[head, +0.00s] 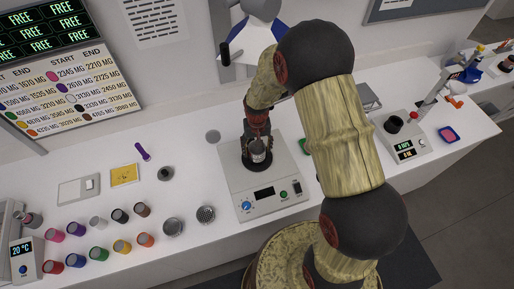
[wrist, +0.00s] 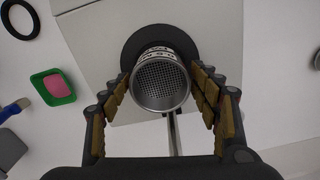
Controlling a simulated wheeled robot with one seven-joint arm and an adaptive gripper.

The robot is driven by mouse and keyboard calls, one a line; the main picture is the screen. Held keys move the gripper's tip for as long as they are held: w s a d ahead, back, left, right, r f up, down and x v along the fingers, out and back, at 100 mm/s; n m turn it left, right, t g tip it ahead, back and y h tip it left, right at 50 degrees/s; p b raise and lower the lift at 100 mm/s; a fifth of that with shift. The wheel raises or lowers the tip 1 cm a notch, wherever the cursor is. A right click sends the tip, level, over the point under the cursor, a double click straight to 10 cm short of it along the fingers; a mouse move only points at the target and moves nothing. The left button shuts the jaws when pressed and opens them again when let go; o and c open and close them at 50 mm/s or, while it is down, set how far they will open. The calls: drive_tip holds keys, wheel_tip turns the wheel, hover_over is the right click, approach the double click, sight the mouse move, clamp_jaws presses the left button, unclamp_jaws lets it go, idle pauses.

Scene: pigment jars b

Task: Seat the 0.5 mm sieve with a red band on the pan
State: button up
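My gripper (wrist: 160,75) points down over the white sieve shaker (head: 238,172). In the wrist view its two padded fingers flank a small metal cup with a mesh face, the sieve (wrist: 160,84), and their tips appear to press its sides. A white label on the sieve reads roughly "0.5"; I cannot make out a red band. In the head view the sieve (head: 258,155) shows under my gripper (head: 257,143). A black round plate (wrist: 128,50) of the shaker lies below it. I cannot distinguish the pan; whether the sieve touches anything below is hidden.
Two round metal dishes, one plain (head: 173,227) and one perforated (head: 206,214), stand left of the shaker. Several coloured jars (head: 122,246) fill the left front. A green tray with a pink pad (wrist: 55,87) lies beside the shaker. A scale (head: 403,133) stands right.

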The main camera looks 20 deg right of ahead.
sight(257, 151)
drive_tip(key=shift+o, duration=1.3)
drive_tip(key=shift+r, duration=0.1)
wheel_tip(257, 151, up, 12)
drive_tip(key=s+r+n+t+b, duration=0.2)
drive_tip(key=s+t+b, duration=0.3)
drive_tip(key=s+b, duration=1.6)
drive_tip(key=shift+s+r+t, duration=0.3)
drive_tip(key=shift+s+r, duration=0.35)
drive_tip(key=shift+s, duration=0.05)
